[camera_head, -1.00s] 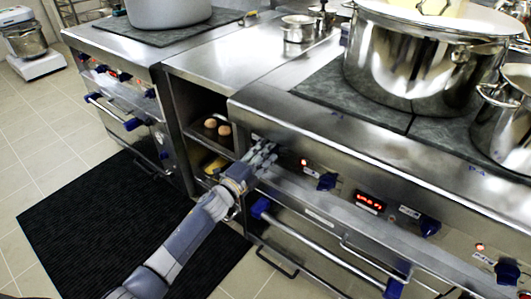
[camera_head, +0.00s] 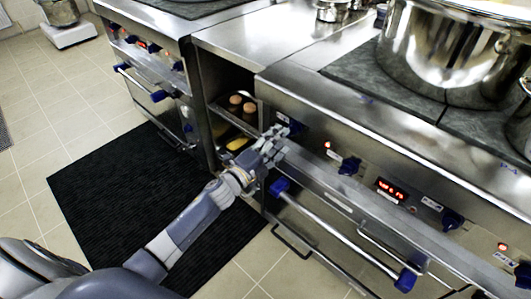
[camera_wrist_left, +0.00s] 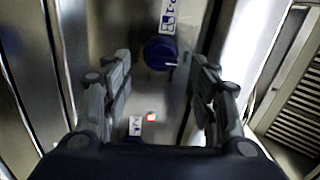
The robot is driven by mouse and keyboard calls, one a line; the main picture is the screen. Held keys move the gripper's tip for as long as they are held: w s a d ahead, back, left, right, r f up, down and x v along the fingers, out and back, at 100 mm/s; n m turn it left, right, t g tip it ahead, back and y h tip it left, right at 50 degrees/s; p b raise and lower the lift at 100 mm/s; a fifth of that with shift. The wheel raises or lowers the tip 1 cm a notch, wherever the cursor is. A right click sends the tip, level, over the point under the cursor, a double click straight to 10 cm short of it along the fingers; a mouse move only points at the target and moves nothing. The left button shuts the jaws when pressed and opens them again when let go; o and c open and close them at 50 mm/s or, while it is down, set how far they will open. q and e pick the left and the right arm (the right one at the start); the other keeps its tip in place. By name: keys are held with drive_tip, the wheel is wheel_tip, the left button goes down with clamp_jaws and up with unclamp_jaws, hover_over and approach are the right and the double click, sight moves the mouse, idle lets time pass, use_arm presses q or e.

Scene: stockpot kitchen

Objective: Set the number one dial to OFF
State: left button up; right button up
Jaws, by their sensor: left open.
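A blue dial (camera_head: 297,126) sits at the left end of the near stove's front panel, beside a white label. It also shows in the left wrist view as a round blue knob (camera_wrist_left: 160,53) with a pale mark on its lower right edge. The label (camera_wrist_left: 169,17) above it there seems to read P-1. My left gripper (camera_head: 274,141) is just in front of the panel, left of and below this dial. In the left wrist view my left gripper (camera_wrist_left: 160,70) is open, its fingers on either side of the dial with gaps, nothing held. My right gripper is not in view.
A second blue dial (camera_head: 350,166), a red lamp (camera_head: 327,145) and a red display (camera_head: 392,189) line the panel, with further dials to the right. An oven handle (camera_head: 335,227) runs below. A large steel pot (camera_head: 440,60) stands on top. An open shelf (camera_head: 222,126) is at left.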

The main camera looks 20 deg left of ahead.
use_arm(q)
drive_tip(key=v, duration=0.7)
idle(0.4)
